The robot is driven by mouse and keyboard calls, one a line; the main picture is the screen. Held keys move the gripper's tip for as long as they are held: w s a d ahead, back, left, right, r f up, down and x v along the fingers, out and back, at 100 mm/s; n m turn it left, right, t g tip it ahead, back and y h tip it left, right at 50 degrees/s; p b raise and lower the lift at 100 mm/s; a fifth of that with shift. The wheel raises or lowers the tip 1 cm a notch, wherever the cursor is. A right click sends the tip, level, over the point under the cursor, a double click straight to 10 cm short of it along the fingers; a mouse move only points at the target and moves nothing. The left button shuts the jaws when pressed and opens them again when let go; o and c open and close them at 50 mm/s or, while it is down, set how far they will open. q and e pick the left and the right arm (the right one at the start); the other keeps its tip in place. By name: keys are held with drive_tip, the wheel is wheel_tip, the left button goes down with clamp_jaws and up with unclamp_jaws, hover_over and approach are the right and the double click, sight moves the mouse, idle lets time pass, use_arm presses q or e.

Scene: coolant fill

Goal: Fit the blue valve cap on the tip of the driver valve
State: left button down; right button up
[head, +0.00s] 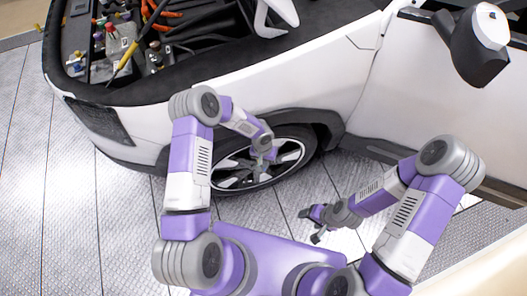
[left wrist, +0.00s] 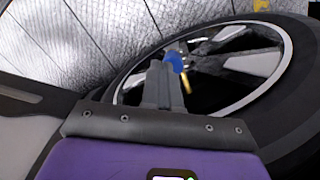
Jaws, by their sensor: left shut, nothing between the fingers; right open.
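In the left wrist view, the blue valve cap (left wrist: 175,62) is at the upper end of the brass driver valve (left wrist: 186,83), which stands out from the wheel. The two meet in the picture, but I cannot tell whether the cap is fully seated. My left gripper (left wrist: 160,68) is shut and empty, its fingertips right beside the cap and partly covering it. In the head view my left gripper (head: 262,155) is in front of the wheel (head: 287,152); cap and valve cannot be made out there. My right gripper (head: 316,222) is open and empty, low to the right of the wheel.
The white car (head: 250,85) stands close in front of me, its wheel arch above the left gripper. Its engine bay (head: 120,40) is open at the upper left. A side mirror (head: 478,35) juts out at the upper right. The metal floor (head: 60,200) at left is clear.

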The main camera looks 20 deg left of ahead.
use_arm(q)
drive_tip(key=shift+w+a+r+y, duration=0.2)
drive_tip(key=shift+w+a, duration=0.1)
drive_tip(key=shift+w, duration=0.15)
drive_tip(key=shift+w+a+r+y, duration=0.1)
drive_tip(key=shift+w+a+y, duration=0.15)
drive_tip(key=shift+w, duration=0.2)
drive_tip(key=shift+w+a, duration=0.2)
drive_tip(key=shift+w, duration=0.1)
drive_tip(key=shift+f+b, duration=1.4)
drive_tip(key=shift+f, duration=1.55)
drive_tip(key=shift+f+b, duration=0.2)
drive_tip(key=shift+b, duration=0.1)
drive_tip(key=shift+r, duration=0.1)
drive_tip(key=shift+w+r+p, duration=0.1)
drive_tip(key=shift+r+p, duration=0.55)
drive_tip(key=shift+r, duration=0.75)
wheel_tip(320, 180, up, 8)
drive_tip(key=p, duration=0.1)
drive_tip(key=shift+f+p, duration=0.25)
drive_tip(key=shift+p, duration=0.15)
